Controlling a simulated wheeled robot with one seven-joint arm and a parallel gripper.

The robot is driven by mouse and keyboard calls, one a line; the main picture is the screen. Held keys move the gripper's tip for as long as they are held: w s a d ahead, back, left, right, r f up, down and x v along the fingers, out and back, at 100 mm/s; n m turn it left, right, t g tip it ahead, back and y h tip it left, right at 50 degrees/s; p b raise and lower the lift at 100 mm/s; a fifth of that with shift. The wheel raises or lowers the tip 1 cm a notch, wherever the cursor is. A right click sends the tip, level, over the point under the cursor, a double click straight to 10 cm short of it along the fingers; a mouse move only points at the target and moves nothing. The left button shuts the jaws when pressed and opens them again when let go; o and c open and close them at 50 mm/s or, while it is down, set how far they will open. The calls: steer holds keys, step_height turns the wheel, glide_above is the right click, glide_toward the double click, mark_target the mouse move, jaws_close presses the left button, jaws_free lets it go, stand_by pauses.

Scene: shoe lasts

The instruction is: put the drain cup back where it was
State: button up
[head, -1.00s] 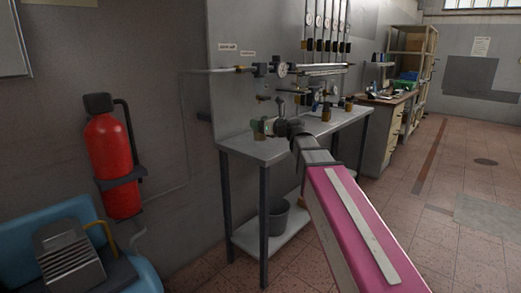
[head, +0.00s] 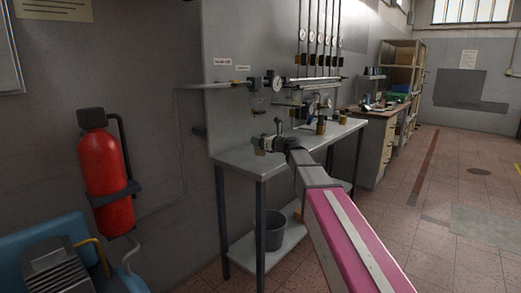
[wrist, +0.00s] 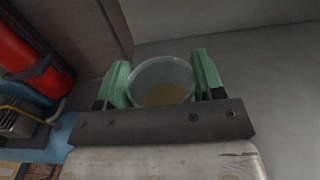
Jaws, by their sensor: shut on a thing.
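The drain cup (wrist: 163,74) shows in the wrist view as a translucent, round-rimmed cup with some brownish liquid at the bottom. The green fingers of my gripper (wrist: 163,82) are shut on it from both sides, and its mouth faces the camera. In the head view my gripper (head: 264,145) is at the left front part of the steel bench (head: 242,156), below the pipe with the gauge. The cup is too small and too covered there to make out clearly. I cannot tell which fitting the cup came from.
A grey bucket (head: 270,231) stands on the lower shelf. A red extinguisher (head: 105,180) hangs at left. The floor at right is clear.

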steer(key=shift+w+f, duration=0.15)
steer(key=shift+f, duration=1.95)
steer(key=shift+f, duration=0.1)
steer(key=o, duration=1)
steer(key=shift+o, duration=0.2)
